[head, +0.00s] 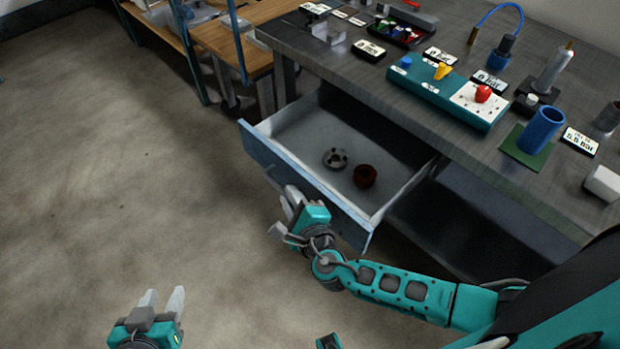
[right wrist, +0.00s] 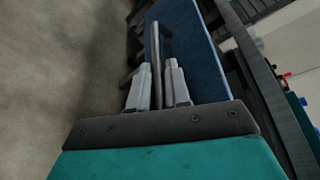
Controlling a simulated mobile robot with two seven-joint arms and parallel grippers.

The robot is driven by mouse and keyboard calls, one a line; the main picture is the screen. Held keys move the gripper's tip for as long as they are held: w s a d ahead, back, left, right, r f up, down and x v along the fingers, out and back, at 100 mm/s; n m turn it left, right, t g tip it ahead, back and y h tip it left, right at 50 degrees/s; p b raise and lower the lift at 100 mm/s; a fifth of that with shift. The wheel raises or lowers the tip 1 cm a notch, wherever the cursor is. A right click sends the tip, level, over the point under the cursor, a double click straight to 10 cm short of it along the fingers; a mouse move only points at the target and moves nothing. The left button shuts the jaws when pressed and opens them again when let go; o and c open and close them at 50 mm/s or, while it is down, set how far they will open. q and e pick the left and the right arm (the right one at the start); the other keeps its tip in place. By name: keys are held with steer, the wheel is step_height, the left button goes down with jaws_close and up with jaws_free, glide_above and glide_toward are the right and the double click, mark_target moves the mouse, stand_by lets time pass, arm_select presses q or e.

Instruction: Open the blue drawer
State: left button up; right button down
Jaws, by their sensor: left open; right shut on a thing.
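The blue drawer (head: 300,182) is pulled well out from under the workbench, its inside showing in the head view. A grey metal disc (head: 335,158) and a dark red ring (head: 365,176) lie in it. My right gripper (head: 289,195) is at the drawer's blue front, shut on its handle. In the right wrist view, the grey bar handle (right wrist: 155,50) runs between the fingers (right wrist: 158,88) beside the blue front (right wrist: 192,50). The gripper hides part of the handle in the head view. My left gripper (head: 162,298) is open and empty above the floor at the bottom left.
The workbench top (head: 330,80) holds a teal box with coloured knobs (head: 445,95), a blue cup (head: 541,130), labels and small tools. A wooden bench (head: 240,40) stands at the back left. The floor (head: 120,150) left of the drawer is clear.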

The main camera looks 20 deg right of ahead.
arm_select(q)
steer(key=shift+s, duration=0.1)
arm_select(e)
steer(key=shift+s+a, duration=0.2)
steer(key=shift+a, duration=0.35)
steer(key=shift+s+a, duration=0.2)
steer(key=shift+a, duration=0.3)
steer(key=c, duration=1.4)
jaws_free()
steer(key=shift+c, duration=0.2)
arm_select(q)
steer(key=shift+r, duration=0.1)
arm_select(e)
steer(key=shift+d, duration=0.1)
